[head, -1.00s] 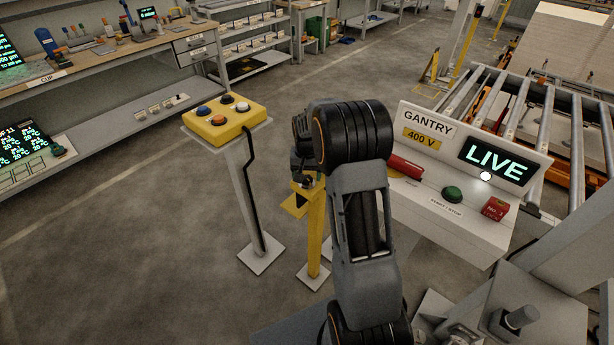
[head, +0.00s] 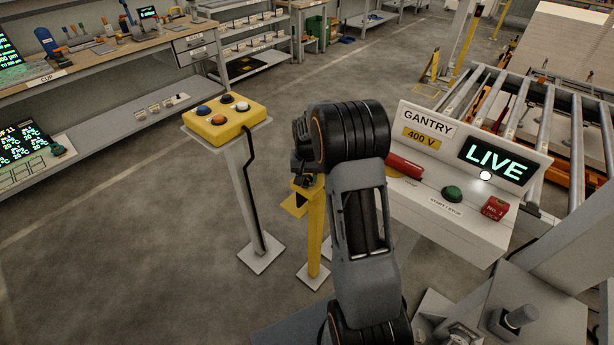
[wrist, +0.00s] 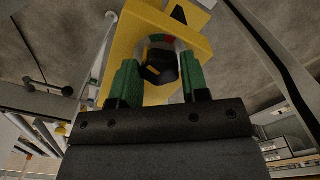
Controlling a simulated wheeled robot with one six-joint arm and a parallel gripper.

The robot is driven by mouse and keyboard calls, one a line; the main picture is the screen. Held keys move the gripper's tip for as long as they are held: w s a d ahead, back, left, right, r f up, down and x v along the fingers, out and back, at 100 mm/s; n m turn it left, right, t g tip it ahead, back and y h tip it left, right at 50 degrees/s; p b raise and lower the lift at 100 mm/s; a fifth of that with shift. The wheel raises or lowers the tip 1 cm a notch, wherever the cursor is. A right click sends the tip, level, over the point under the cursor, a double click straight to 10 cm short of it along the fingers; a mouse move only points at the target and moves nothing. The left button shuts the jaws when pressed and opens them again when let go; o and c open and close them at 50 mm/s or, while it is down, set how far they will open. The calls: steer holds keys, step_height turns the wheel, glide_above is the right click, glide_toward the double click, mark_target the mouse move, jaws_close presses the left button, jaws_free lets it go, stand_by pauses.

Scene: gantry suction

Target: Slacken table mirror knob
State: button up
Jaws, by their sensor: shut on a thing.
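A black knob (wrist: 160,66) with a yellow mark sits in a round opening of a yellow bracket (wrist: 190,38), with a green and red band behind it. My gripper (wrist: 159,80) has its two green fingers on either side of the knob and is shut on it. In the head view the yellow post (head: 315,238) with its bracket (head: 293,206) stands left of my arm. My arm hides the knob and most of the gripper there. No mirror can be made out.
A yellow button box (head: 225,120) on a pedestal stands to the left. A roller conveyor (head: 500,100) lies behind the panel. Floor at left is clear.

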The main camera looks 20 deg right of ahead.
mark_target(307, 178)
steer(key=shift+n, duration=0.4)
steer(key=shift+n+b, duration=0.55)
steer(key=shift+n, duration=2.25)
steer(key=o, duration=0.9)
step_height(307, 178, up, 14)
